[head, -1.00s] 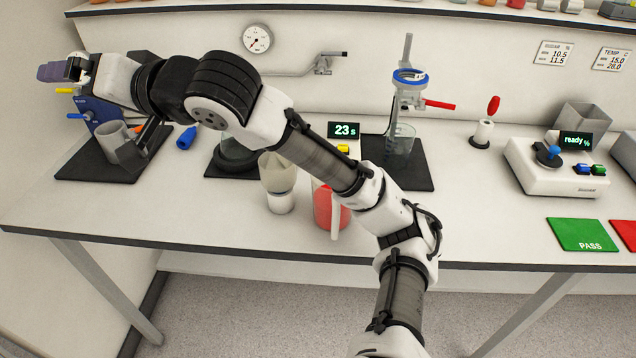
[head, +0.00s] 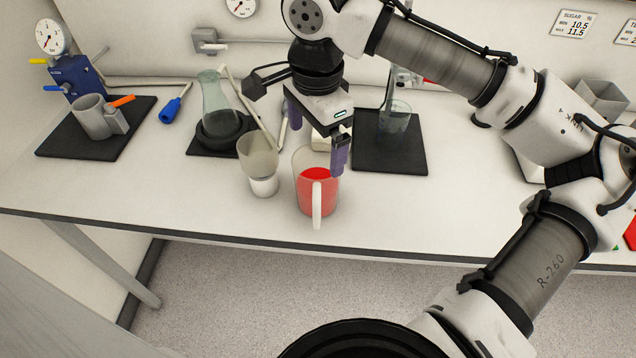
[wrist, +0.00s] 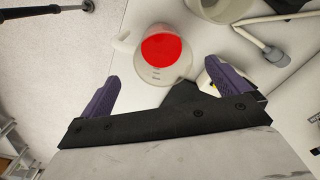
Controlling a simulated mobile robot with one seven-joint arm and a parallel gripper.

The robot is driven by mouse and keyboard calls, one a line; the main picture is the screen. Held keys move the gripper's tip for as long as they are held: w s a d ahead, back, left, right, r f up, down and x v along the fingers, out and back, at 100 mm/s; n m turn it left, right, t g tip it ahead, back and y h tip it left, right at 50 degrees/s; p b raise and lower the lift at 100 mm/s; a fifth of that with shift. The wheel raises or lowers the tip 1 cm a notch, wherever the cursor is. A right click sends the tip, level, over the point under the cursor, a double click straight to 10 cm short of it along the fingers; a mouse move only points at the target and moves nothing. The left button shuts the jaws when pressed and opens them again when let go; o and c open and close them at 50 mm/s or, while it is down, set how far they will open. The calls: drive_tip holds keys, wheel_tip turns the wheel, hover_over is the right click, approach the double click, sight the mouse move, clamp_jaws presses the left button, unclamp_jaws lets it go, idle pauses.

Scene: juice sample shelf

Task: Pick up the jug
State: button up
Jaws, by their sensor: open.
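The jug (head: 317,194) is clear, holds red liquid and stands upright on the white bench near its front edge. Its pale handle points toward the front edge in the head view. In the wrist view the jug (wrist: 163,55) is beyond the fingertips, with its handle to the left. My gripper (head: 316,132) points down just above and behind the jug, its purple fingers apart. The wrist view shows the gripper (wrist: 170,88) open with nothing between the fingers. In the head view one finger overlaps the jug's right rim; I cannot tell if they touch.
A beaker-like cup (head: 260,165) stands close left of the jug. A flask (head: 215,100) on a dark stand is behind it. A black mat (head: 390,155) with a glass beaker (head: 395,117) lies to the right. The bench left of the cup is clear at the front.

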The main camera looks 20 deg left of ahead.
sight(317, 160)
drive_tip(key=shift+w+a+f+p, duration=0.15)
drive_tip(key=shift+f+p, duration=0.2)
drive_tip(key=shift+f, duration=0.9)
drive_tip(key=shift+w+d+f+p, duration=0.1)
drive_tip(key=shift+f+p, duration=0.2)
drive_tip(key=shift+f, duration=0.95)
drive_tip(key=shift+w+a+f+p, duration=0.15)
drive_tip(key=shift+f+p, duration=0.2)
drive_tip(key=shift+f, duration=0.9)
drive_tip(key=shift+d, duration=0.1)
drive_tip(key=c, duration=1.7)
drive_tip(key=shift+r, duration=0.15)
drive_tip(key=shift+c, duration=0.2)
wheel_tip(317, 160, up, 20)
drive_tip(key=b, duration=0.3)
